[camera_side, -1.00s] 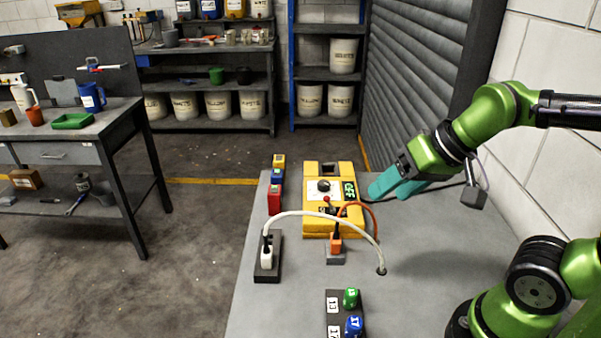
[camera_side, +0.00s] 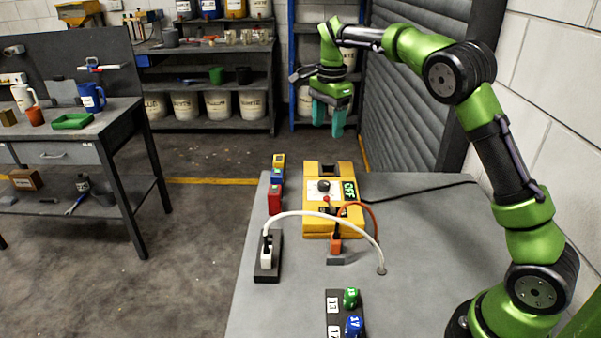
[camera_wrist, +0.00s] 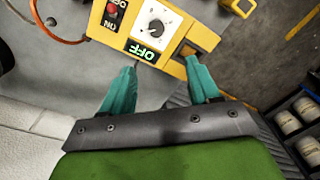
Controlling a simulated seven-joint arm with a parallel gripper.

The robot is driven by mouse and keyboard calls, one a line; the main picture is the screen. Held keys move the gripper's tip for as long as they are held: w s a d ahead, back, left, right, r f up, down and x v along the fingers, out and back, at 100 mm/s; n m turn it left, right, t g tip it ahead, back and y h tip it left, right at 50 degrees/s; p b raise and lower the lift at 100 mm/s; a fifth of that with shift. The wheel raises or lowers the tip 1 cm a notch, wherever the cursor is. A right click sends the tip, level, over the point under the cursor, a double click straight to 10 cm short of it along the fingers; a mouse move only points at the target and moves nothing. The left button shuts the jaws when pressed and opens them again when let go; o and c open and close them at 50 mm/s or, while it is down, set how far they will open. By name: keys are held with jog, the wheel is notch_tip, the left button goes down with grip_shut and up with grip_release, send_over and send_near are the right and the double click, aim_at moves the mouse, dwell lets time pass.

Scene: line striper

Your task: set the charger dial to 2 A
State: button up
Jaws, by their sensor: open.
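The yellow charger (camera_side: 318,229) stands on the grey bench. On its top is a dark dial knob on a white plate (camera_side: 323,186), beside a green display reading OFF (camera_side: 349,190). In the wrist view the dial (camera_wrist: 156,28) lies beyond my fingers, with the display (camera_wrist: 143,51) below it. A red lever (camera_side: 327,201) sits in front of the dial; the wrist view shows it by an OFF/NO label (camera_wrist: 113,10). My gripper (camera_side: 327,130) is open and empty, pointing down, well above the charger's far end. Its teal fingers (camera_wrist: 160,88) show apart in the wrist view. The dial's setting is too small to read.
A white cable (camera_side: 320,214) arches from a white plug (camera_side: 266,254) across the bench. An orange cable (camera_side: 372,216) loops beside an orange plug (camera_side: 336,244). Small red, blue and yellow blocks (camera_side: 275,199) line the left edge. The bench's right side (camera_side: 440,240) is clear.

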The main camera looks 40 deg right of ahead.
send_near(324, 183)
jog(key=shift+m, duration=0.4)
jog(key=f, duration=0.8)
jog(key=shift+w+d+f, duration=0.1)
jog(key=shift+w+f, duration=0.15)
jog(key=shift+f, duration=0.1)
jog(key=c, duration=1)
jog(key=shift+c, duration=0.2)
